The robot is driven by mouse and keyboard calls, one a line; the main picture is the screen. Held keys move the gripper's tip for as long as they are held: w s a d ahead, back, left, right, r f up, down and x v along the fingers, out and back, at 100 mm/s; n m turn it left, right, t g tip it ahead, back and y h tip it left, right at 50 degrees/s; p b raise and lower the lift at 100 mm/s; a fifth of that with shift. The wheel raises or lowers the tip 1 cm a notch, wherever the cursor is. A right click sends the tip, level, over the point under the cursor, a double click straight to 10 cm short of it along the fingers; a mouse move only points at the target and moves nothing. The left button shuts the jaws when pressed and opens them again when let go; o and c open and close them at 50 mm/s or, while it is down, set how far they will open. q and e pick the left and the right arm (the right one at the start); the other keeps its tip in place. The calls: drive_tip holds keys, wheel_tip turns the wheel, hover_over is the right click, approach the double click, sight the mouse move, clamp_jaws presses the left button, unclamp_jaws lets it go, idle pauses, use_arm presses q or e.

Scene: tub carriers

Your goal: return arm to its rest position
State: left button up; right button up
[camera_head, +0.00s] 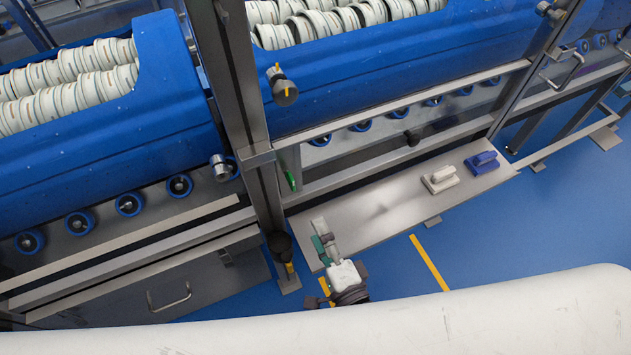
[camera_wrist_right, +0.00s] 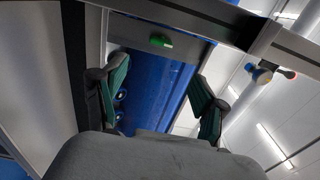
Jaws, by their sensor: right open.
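My right gripper (camera_head: 321,237) shows near the lower middle of the head view, above or beside the left end of a grey metal shelf; the exact gap is unclear. In the right wrist view its two green-padded fingers (camera_wrist_right: 158,98) stand wide apart with nothing between them. My left gripper is in neither view. A large white part of my own body crosses the bottom of the head view and hides the floor there.
The grey shelf (camera_head: 392,208) holds a white handled tool (camera_head: 440,179) and a blue one (camera_head: 483,163). A steel post (camera_head: 240,110) stands just left of my right gripper. Blue tubs (camera_head: 400,65) with white discs sit behind the frame. Blue floor (camera_head: 480,237) is open at right.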

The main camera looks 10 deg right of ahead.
drive_tip(key=s+d+f+n+g+h, duration=0.1)
drive_tip(key=s+d+n+g+h, duration=0.2)
drive_tip(key=s+d+n+g, duration=0.35)
drive_tip(key=s+d+f+n+g+h, duration=0.1)
drive_tip(key=s+d+n+g+h, duration=0.15)
drive_tip(key=d+n+g, duration=0.6)
wheel_tip(320, 180, down, 24)
drive_tip(key=s+n, duration=0.1)
drive_tip(key=n, duration=0.1)
drive_tip(key=s+d+f, duration=0.2)
drive_tip(key=s+f, duration=0.6)
drive_tip(key=f, duration=0.1)
drive_tip(key=s+d+f+g, duration=0.1)
drive_tip(key=s+d+f, duration=0.1)
drive_tip(key=s+f, duration=0.7)
drive_tip(key=shift+s, duration=0.2)
